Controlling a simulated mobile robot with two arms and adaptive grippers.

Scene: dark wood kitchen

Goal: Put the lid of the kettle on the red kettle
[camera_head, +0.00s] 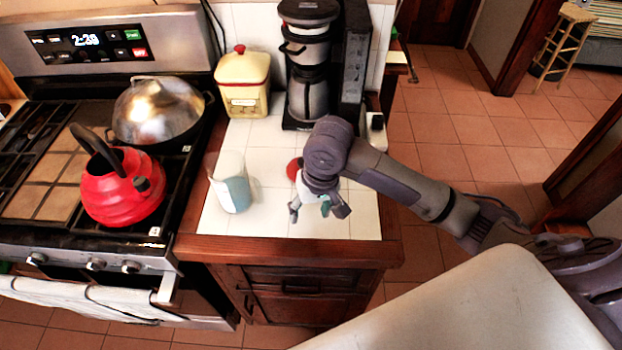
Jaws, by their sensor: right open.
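The red kettle (120,192) stands upright on the front part of the stove, with a dark handle arching over it and a dark spout cap facing right. A small red round thing (293,169), which looks like the kettle's lid, lies on the white tiled counter and is partly hidden behind my right wrist. My right gripper (318,208) points down over the counter, just in front of the red lid. Its fingers are spread and nothing shows between them. I cannot tell its exact height above the tiles. My left gripper is not in view.
A clear cup with bluish contents (233,192) stands on the counter left of my right gripper. A yellow canister (243,84) and a coffee maker (308,75) stand at the back. A pan with a metal dome (160,110) sits behind the kettle. The counter's front tiles are clear.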

